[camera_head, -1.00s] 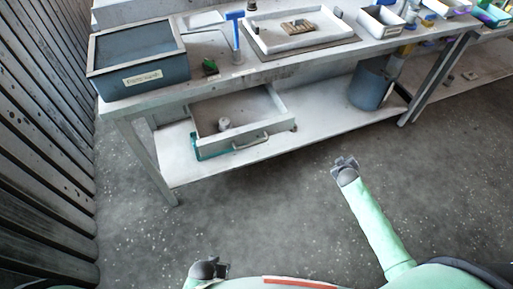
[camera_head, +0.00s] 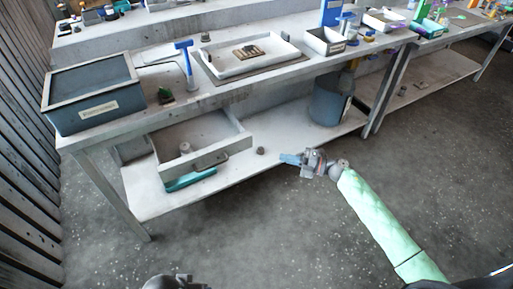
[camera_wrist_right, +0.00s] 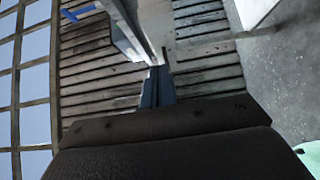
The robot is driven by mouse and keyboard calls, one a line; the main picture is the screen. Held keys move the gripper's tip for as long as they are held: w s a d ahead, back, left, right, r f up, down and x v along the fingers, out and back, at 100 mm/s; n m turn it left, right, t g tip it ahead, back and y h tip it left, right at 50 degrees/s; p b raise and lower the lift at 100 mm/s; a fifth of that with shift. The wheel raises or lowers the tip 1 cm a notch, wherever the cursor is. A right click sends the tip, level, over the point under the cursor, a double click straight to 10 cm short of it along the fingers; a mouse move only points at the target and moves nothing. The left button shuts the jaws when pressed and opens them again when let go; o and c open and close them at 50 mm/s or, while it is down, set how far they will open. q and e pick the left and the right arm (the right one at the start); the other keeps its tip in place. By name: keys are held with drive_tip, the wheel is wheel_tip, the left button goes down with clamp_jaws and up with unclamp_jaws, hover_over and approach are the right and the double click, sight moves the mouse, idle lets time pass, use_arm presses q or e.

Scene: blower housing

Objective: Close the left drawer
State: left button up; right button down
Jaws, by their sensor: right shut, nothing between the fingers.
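The left drawer (camera_head: 207,158) hangs under the workbench and stands pulled out, its open top showing a small pale round item (camera_head: 185,148) inside. My right gripper (camera_head: 288,158) is to the right of the drawer, apart from it, with its fingertips pointing left. Its fingers are shut and empty, and they also show together in the right wrist view (camera_wrist_right: 157,88). The drawer cannot be made out clearly in the right wrist view. My left gripper (camera_head: 168,281) shows only in part at the bottom edge of the head view, and its fingers are unclear.
The workbench (camera_head: 130,128) carries a grey bin (camera_head: 95,95), a blue tool (camera_head: 187,62) and a white tray (camera_head: 250,55). A teal item (camera_head: 190,178) lies on the lower shelf below the drawer. A grey bucket (camera_head: 327,102) stands right of it. The floor in front is clear.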

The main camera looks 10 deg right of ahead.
use_arm(q)
drive_tip(key=s+a+r+g+y+p, duration=0.1)
drive_tip(key=s+a+r+p, duration=0.1)
drive_tip(key=a+r+p, duration=0.15)
use_arm(e)
approach(244, 144)
drive_tip(key=s+a, duration=0.1)
drive_tip(key=a, duration=0.3)
drive_tip(key=w, duration=0.3)
drive_tip(key=shift+a, duration=0.4)
use_arm(q)
drive_tip(key=shift+w+f+p, duration=0.1)
drive_tip(key=shift+w+f, duration=0.15)
drive_tip(key=shift+f, duration=0.4)
drive_tip(key=shift+w+f+p, duration=0.1)
drive_tip(key=shift+w+f, duration=0.1)
drive_tip(key=shift+f, duration=0.45)
drive_tip(key=shift+w+f+p, duration=0.1)
drive_tip(key=shift+w+f, duration=0.15)
drive_tip(key=shift+f, duration=0.4)
use_arm(e)
drive_tip(key=shift+w+a, duration=0.1)
drive_tip(key=shift+w, duration=0.25)
use_arm(q)
drive_tip(key=shift+d, duration=0.1)
